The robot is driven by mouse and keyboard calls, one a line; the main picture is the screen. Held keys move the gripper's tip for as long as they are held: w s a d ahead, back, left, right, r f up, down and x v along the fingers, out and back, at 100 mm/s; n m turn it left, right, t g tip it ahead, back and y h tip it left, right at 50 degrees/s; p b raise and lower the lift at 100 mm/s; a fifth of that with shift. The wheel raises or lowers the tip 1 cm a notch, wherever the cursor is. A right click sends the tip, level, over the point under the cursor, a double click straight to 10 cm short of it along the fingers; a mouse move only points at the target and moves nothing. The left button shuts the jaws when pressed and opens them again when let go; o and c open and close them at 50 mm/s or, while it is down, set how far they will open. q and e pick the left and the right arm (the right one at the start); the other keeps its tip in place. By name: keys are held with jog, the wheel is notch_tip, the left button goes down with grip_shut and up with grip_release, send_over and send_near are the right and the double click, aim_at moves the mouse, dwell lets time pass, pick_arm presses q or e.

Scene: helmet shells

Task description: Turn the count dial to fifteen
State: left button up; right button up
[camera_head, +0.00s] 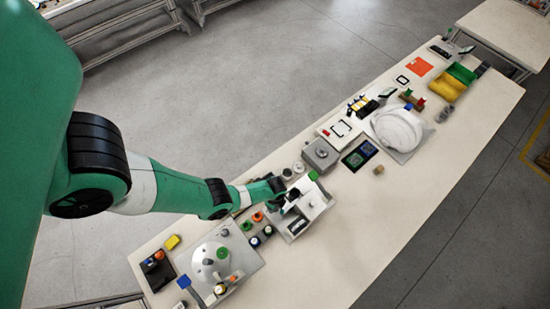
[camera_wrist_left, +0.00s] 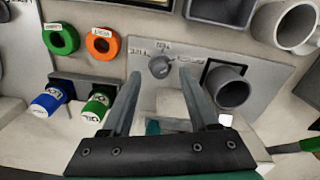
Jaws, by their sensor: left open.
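A small round grey knob (camera_wrist_left: 160,67), which looks like the count dial, sits on a light grey panel (camera_wrist_left: 145,95) in the left wrist view. Small labels surround it, too blurred to read surely. My left gripper (camera_wrist_left: 160,78) is open and empty. Its fingertips appear on either side of the knob in that view; I cannot tell whether they touch it. In the head view my left gripper (camera_head: 284,192) is over the grey fixture (camera_head: 316,203), and the dial is hidden or too small there. My right gripper is not in view.
A grey tube (camera_wrist_left: 229,87) stands right of the dial. A white helmet shell (camera_head: 398,127) sits farther along the table.

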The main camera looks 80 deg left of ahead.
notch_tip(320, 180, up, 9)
jog(key=p, duration=0.7)
jog(key=shift+p, duration=0.35)
